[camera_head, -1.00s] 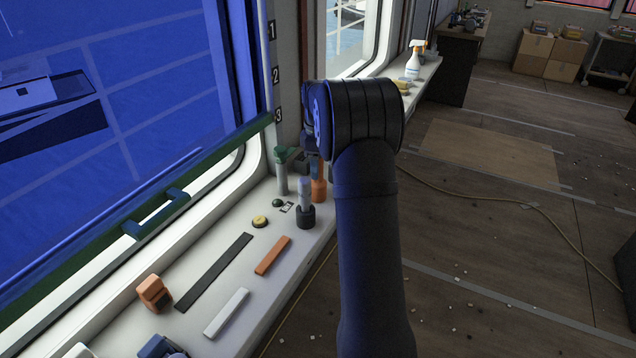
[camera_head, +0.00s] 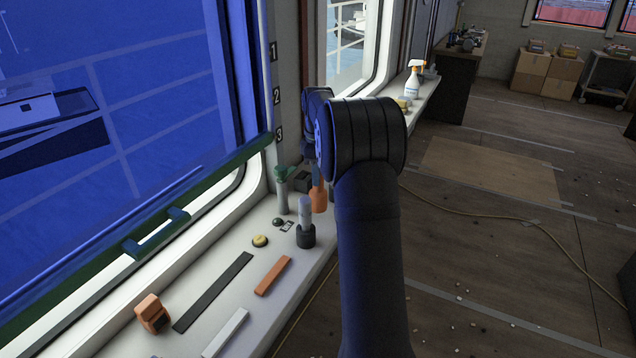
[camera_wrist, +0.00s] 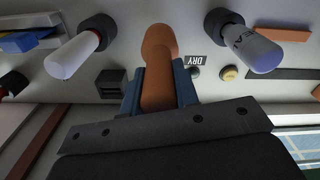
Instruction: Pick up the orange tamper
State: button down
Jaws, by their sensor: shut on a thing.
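The orange tamper (camera_wrist: 158,82) stands between the two blue fingers of my gripper (camera_wrist: 159,92) in the wrist view. The fingers are shut on its narrower neck, and its rounded end points away from me. In the head view the orange tamper (camera_head: 318,202) shows over the sill, its upper part partly hidden by my gripper (camera_head: 316,174). I cannot tell clearly whether its bottom touches the sill.
A grey-handled tool with a dark base (camera_head: 306,235) and a green-topped tool (camera_head: 282,190) stand close by. A black box (camera_head: 302,181) is behind. An orange bar (camera_head: 273,276), dark strip (camera_head: 213,290) and yellow disc (camera_head: 260,240) lie nearer on the sill. Open floor is right.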

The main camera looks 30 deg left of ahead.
jog(key=d+r, duration=0.7)
jog(key=d, duration=0.4)
jog(key=shift+w+d+r, duration=0.3)
jog(key=shift+d+r, duration=0.05)
